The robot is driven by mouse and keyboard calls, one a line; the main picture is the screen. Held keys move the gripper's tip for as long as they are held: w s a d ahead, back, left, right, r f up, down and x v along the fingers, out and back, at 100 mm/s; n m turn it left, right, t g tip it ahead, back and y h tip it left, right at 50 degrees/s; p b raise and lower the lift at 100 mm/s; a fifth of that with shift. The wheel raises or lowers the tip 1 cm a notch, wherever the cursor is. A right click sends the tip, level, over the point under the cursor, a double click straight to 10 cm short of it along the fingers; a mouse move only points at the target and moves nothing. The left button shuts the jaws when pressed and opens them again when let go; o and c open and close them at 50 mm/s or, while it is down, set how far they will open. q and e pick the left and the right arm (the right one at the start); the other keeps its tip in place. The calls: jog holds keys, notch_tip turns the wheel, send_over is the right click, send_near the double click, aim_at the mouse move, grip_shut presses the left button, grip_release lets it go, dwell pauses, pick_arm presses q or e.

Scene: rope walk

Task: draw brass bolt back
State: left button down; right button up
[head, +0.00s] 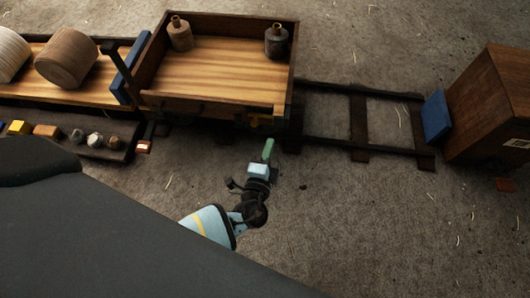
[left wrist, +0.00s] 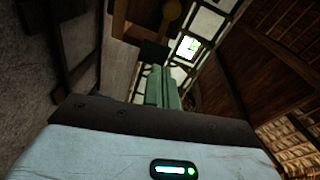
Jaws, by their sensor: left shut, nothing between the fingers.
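A wooden cart (head: 215,62) with a striped plank floor stands on rails. A small brass-coloured part (head: 258,121), which looks like the bolt, sits low on the cart's near side, close to its right corner. My left gripper (head: 268,147) is just in front of that corner, its green fingers shut and empty and pointing at the cart. In the left wrist view the shut fingers (left wrist: 162,86) point at a dim, rounded brass-brown part (left wrist: 153,51). I cannot tell whether they touch it. My right gripper is not in view.
Two bottles (head: 179,33) (head: 276,41) stand in the cart. Rails (head: 358,122) run right to a brown block with a blue pad (head: 437,116). A tray of small pieces (head: 110,150) lies at left, below barrels (head: 66,57). The floor on the near right is clear.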

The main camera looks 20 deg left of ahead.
aim_at(265, 117)
pick_arm(q)
jog(key=w+a, duration=0.2)
jog(key=a, duration=0.1)
jog(key=w+a, duration=0.1)
jog(key=w, duration=0.1)
jog(key=shift+a+f+b, duration=0.3)
jog(key=shift+f+b, duration=0.05)
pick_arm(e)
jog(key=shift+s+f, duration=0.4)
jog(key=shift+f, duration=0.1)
pick_arm(q)
jog(key=shift+s, duration=0.1)
